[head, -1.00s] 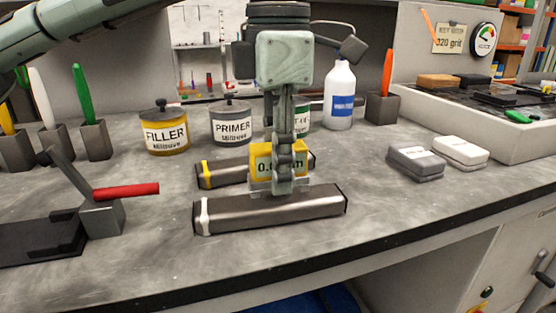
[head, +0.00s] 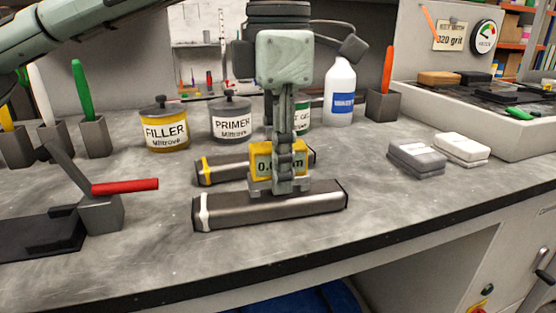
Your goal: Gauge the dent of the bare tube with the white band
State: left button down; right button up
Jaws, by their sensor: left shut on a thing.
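The bare tube with the white band (head: 240,210) lies on the grey bench, its white band near the left end. My left gripper (head: 285,183) points down and is shut on a yellow gauge (head: 263,160) whose label is partly hidden by the fingers. The gauge's lower edge is at the top of the white-banded tube, near its middle; I cannot tell whether it touches. A second bare tube with a yellow band (head: 220,171) lies behind, partly covered by the gauge and gripper. The dent is not visible. My right gripper is not in view.
A clamp with a red handle (head: 125,186) stands at left. Filler (head: 165,133) and primer (head: 231,125) cans and a white bottle (head: 340,95) stand behind. Sanding blocks (head: 416,160) and a tray (head: 470,130) are at right. The bench front is clear.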

pick_arm(q)
jog(key=shift+f, duration=0.4)
jog(key=c, duration=1.2)
grip_release()
jog(key=shift+r, duration=0.1)
